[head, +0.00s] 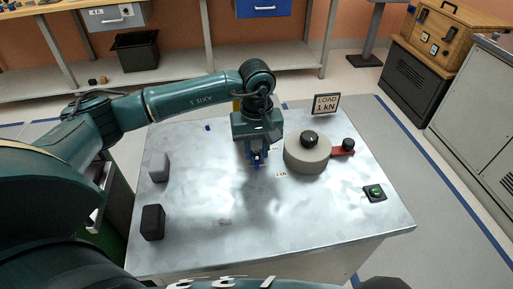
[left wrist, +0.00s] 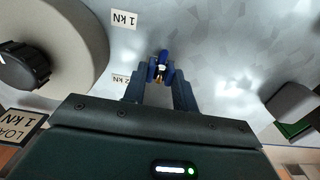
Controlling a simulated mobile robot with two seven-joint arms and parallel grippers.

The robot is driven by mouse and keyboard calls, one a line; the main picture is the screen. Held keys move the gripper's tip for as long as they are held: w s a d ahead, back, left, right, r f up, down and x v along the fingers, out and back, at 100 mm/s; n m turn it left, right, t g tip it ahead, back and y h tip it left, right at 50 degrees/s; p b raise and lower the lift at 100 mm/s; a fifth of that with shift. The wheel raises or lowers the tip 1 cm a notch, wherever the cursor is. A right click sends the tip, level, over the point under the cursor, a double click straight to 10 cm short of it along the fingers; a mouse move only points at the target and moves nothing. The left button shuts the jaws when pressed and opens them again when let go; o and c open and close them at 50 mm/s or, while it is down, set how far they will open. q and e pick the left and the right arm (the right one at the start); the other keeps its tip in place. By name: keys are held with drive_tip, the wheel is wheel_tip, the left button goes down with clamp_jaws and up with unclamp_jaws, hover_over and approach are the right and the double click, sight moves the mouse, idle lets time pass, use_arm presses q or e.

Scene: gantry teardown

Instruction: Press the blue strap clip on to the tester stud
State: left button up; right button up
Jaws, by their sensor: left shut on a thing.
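My left gripper (head: 256,157) points down over the middle of the metal table, left of the round load weight. It is shut on the blue strap clip (head: 257,164), which shows as a small blue piece at the fingertips. In the left wrist view the blue clip (left wrist: 164,56) sits between the two fingertips (left wrist: 160,73), with a small brass-coloured bit at them. I cannot tell whether the clip touches anything below it. I cannot make out the tester stud clearly. My right gripper is not in view.
The grey round weight (head: 307,158) with a black knob stands just right of the gripper, by a red arm (head: 342,152) and a load sign (head: 326,103). A green button box (head: 374,193) is at right. Grey (head: 159,167) and black (head: 153,222) blocks stand left.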

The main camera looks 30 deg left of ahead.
use_arm(q)
drive_tip(key=shift+f+b, duration=0.3)
drive_tip(key=shift+f, duration=0.1)
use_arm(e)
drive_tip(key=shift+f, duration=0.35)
use_arm(q)
drive_tip(key=shift+f, duration=0.3)
drive_tip(key=o, duration=1.1)
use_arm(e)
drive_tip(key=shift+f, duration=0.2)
use_arm(q)
drive_tip(key=shift+o, duration=0.2)
wheel_tip(320, 180, up, 17)
drive_tip(key=p, duration=0.2)
drive_tip(key=shift+r, duration=0.15)
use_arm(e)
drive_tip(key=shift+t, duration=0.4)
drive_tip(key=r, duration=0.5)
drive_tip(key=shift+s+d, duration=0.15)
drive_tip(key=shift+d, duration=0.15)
